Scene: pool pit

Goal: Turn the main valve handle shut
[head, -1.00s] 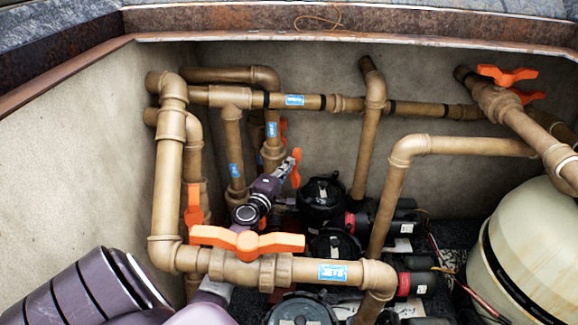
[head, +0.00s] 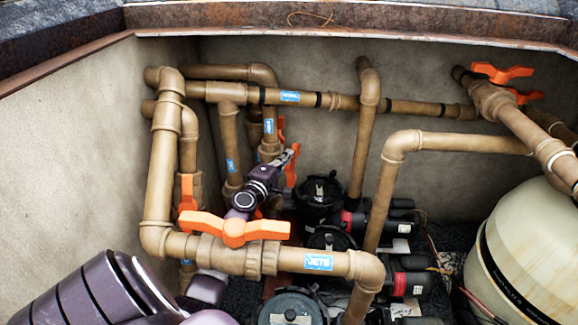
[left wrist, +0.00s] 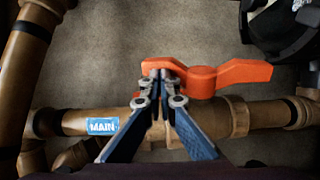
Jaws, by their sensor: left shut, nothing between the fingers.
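The main valve handle is orange, on a tan pipe with a blue MAIN label (left wrist: 102,126) in the left wrist view. There the handle (left wrist: 228,76) lies roughly in line with the pipe, one arm reaching right. In the head view the handle (head: 290,174) shows as a narrow orange piece, partly hidden by my left gripper (head: 293,151). My left gripper (left wrist: 164,73) is shut and empty, its fingertips overlapping the left part of the handle near its hub. I cannot tell whether they touch it. My right gripper is not in view.
A large orange handle (head: 234,228) sits on the front pipe with a JETS label (head: 318,262). Black pumps (head: 320,193) stand right of my left gripper. A beige tank (head: 525,245) fills the right. More orange handles (head: 502,73) are at the back right.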

